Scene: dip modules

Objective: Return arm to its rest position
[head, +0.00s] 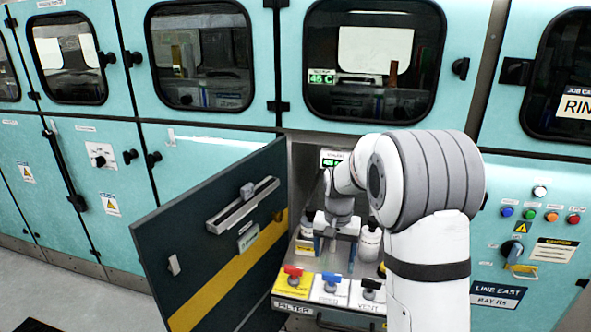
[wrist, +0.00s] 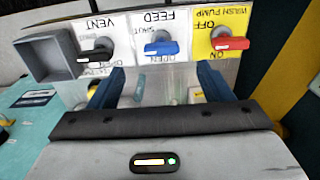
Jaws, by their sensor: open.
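My gripper (head: 336,243) is open and empty inside the open cabinet bay, above and behind the row of three valve handles. In the wrist view my gripper (wrist: 160,86) shows two blue fingers spread apart, with clear space between them. The red handle (head: 293,271) is on the yellow panel, the blue handle (head: 331,279) on the middle white panel, and the black handle (head: 371,285) on the right white panel. The wrist view shows the red handle (wrist: 231,43), blue handle (wrist: 161,47) and black handle (wrist: 97,52) apart from the fingers. My arm hides part of the bay.
The dark cabinet door (head: 215,235) stands swung open to the left of the bay. A white bottle (head: 369,242) stands right of my gripper and another bottle (head: 307,223) stands left of it. A control panel with coloured buttons (head: 529,214) is at the right.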

